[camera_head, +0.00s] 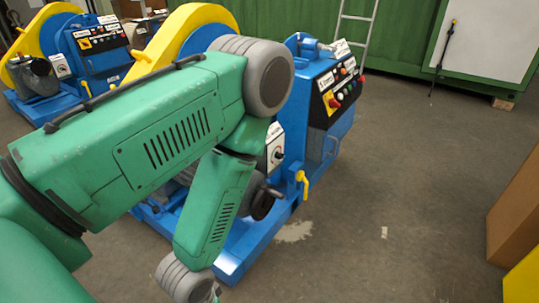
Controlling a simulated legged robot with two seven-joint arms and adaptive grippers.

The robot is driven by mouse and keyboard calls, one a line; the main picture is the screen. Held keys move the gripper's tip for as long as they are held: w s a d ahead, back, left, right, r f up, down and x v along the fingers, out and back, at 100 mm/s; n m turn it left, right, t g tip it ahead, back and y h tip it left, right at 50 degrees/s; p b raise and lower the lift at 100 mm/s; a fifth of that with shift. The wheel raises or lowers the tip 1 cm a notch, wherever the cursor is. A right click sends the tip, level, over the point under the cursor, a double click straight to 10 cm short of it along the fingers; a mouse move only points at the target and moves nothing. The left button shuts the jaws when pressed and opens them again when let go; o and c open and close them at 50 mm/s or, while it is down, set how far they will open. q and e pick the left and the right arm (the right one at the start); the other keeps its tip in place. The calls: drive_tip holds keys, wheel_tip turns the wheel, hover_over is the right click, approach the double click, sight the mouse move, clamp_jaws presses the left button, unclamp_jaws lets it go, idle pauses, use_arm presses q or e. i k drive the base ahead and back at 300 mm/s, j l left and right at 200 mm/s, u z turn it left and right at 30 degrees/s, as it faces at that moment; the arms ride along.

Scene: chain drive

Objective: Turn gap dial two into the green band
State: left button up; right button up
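A white plate with a small black dial (277,154) is on the front of the near blue machine (318,140), partly covered by my green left arm. I cannot read its label, tell where its pointer stands or see a green band. A similar white plate with a dial (62,69) is on the farther blue machine at the left. My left arm crosses the picture and bends down to the bottom edge in front of the near machine. Its gripper is cut off below the picture. My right arm and gripper are not in view.
The near machine has a control panel (340,92) with red and green buttons, a yellow lever (302,184) and a black handwheel (262,203). A ladder (356,28) stands behind. The floor between is mostly clear.

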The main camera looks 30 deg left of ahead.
sight(278, 156)
drive_tip(key=i+u, duration=0.2)
drive_tip(key=i, duration=0.25)
drive_tip(key=i+u, duration=0.2)
drive_tip(key=i, duration=0.3)
drive_tip(key=i+l+u, duration=0.15)
drive_tip(key=i, duration=0.3)
drive_tip(key=i+l+u, duration=0.2)
drive_tip(key=i, duration=0.25)
